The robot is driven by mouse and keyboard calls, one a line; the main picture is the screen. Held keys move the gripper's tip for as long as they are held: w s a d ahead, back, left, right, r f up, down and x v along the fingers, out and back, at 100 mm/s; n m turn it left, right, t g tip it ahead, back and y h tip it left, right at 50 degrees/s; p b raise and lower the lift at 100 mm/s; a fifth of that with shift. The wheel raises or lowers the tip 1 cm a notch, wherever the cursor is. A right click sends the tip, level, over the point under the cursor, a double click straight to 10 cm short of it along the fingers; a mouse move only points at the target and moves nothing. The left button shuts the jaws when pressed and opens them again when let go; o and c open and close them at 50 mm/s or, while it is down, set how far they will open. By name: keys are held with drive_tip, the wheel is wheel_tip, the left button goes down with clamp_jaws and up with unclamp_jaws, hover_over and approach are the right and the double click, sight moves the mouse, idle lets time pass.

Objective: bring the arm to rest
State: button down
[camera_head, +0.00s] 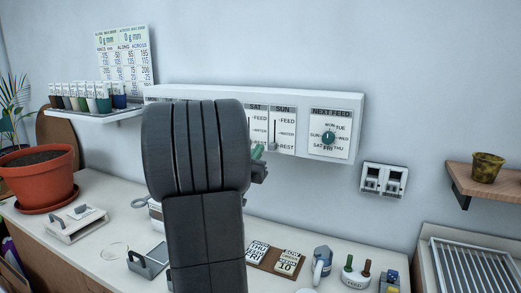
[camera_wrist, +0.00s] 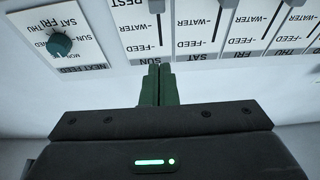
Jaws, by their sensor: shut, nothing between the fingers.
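My gripper (camera_wrist: 157,72) is shut and empty, its two green fingers pressed together in the wrist view. In the head view a bit of my gripper (camera_head: 257,152) shows past my dark arm, in front of the white wall panel (camera_head: 353,110). In the wrist view the fingertips overlap the lower end of the SUN slider plate (camera_wrist: 146,35); I cannot tell whether they touch it. My arm hides the left and middle part of the panel in the head view.
The panel's right end carries a green NEXT FEED dial (camera_head: 328,137). A terracotta pot (camera_head: 38,185) stands left; a wooden shelf (camera_head: 490,188) juts out right.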

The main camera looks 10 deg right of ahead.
drive_tip(key=shift+s+a, duration=0.1)
drive_tip(key=shift+s, duration=0.05)
drive_tip(key=p+x, duration=0.3)
drive_tip(key=x, duration=0.6)
drive_tip(key=shift+w+f+b, duration=0.25)
drive_tip(key=shift+w+f, duration=0.05)
drive_tip(key=shift+f, duration=0.25)
drive_tip(key=shift+w+f+b, duration=0.2)
drive_tip(key=shift+w+f, duration=0.1)
drive_tip(key=shift+f, duration=0.25)
drive_tip(key=shift+d+f, duration=0.3)
drive_tip(key=shift+d, duration=0.05)
drive_tip(key=shift+s+f, duration=0.1)
drive_tip(key=shift+f, duration=0.05)
drive_tip(key=shift+a, duration=0.1)
